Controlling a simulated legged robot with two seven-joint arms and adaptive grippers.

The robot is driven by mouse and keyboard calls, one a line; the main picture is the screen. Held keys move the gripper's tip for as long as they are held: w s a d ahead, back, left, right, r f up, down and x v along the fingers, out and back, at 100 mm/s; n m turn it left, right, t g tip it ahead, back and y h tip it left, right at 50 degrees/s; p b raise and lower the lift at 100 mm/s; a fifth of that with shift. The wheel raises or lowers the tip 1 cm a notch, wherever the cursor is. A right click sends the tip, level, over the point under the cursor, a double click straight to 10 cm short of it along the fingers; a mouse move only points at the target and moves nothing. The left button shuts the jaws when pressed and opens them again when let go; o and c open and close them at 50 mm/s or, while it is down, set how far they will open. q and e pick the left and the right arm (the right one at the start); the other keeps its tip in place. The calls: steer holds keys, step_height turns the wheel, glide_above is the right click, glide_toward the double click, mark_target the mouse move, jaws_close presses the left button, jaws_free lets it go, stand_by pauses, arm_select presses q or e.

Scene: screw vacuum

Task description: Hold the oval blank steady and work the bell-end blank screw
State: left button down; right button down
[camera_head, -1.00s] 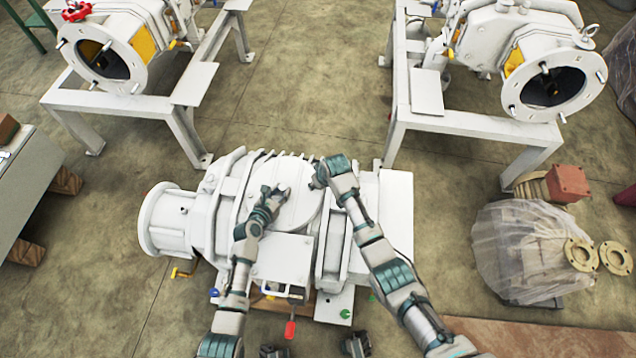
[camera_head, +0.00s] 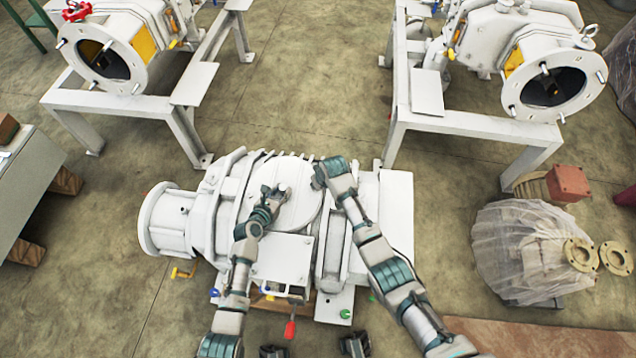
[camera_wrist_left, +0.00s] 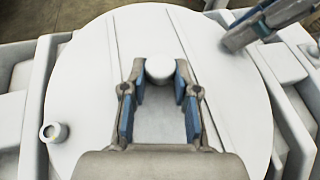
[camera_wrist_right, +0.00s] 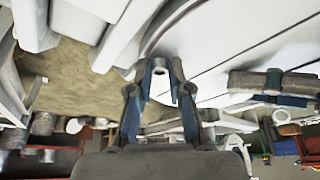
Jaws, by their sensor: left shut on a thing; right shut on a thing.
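The large round white lid, which I take to be the oval blank (camera_head: 295,215), lies on top of the white vacuum pump body. My left gripper (camera_head: 280,190) is shut on a rounded white knob on this lid; the left wrist view shows the knob (camera_wrist_left: 160,68) between the fingertips. My right gripper (camera_head: 318,172) is at the lid's far right edge. In the right wrist view it is shut around a small pale screw-like end (camera_wrist_right: 160,70), probably the bell-end blank screw, mostly hidden by the fingers. A second small peg (camera_wrist_left: 54,132) stands at the lid's edge.
A flanged round end (camera_head: 160,220) sticks out at the pump's left. Two similar pumps on white frames stand behind, left (camera_head: 105,60) and right (camera_head: 550,85). A plastic-wrapped part (camera_head: 525,250) is on the floor at right. Bare floor lies between.

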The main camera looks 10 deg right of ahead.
steer(key=m, duration=0.2)
steer(key=m+h, duration=0.1)
steer(key=m, duration=0.1)
steer(key=m+h, duration=0.1)
steer(key=shift+a+m, duration=0.35)
steer(key=shift+m, duration=0.05)
steer(key=m+h, duration=0.1)
steer(key=m, duration=0.2)
steer(key=shift+a+h, duration=0.15)
steer(key=shift+h, duration=0.15)
steer(key=shift+w+a+m+h, duration=0.15)
steer(key=shift+m+h, duration=0.25)
steer(key=shift+m, duration=1.2)
steer(key=shift+g, duration=0.3)
steer(key=c, duration=1.1)
jaws_free()
steer(key=v, duration=1.1)
steer(key=shift+a+r, duration=0.25)
steer(key=shift+r, duration=0.1)
